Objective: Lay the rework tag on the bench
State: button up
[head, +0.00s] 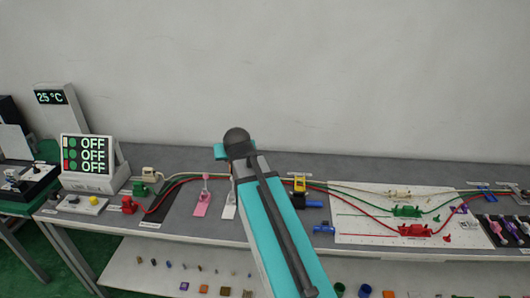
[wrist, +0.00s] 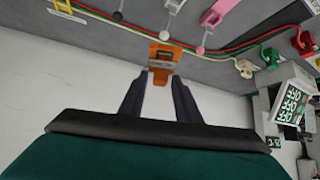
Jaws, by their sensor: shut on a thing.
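My gripper (wrist: 163,78) is shut on an orange piece (wrist: 166,50) with a dark patch on it, which shows just past the fingertips in the wrist view. I take it to be the rework tag, but no lettering on it is readable. The fingers come down on both sides of it. In the head view my arm covers the fingertips and the orange piece. The grey bench (head: 330,166) lies below and behind my arm. Whether the orange piece touches the bench or hangs above it, I cannot tell.
Red, green and cream cables run along the bench. A display reading OFF (head: 86,155) stands left.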

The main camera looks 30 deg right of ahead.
jog(key=s+a+r+n+y+p, duration=0.1)
jog(key=a+r+n+y, duration=0.1)
jog(key=a, duration=0.9)
jog(key=shift+a+r+n, duration=0.15)
jog(key=shift+a+n, duration=0.2)
jog(key=shift+n, duration=0.05)
jog(key=shift+s+a, duration=0.1)
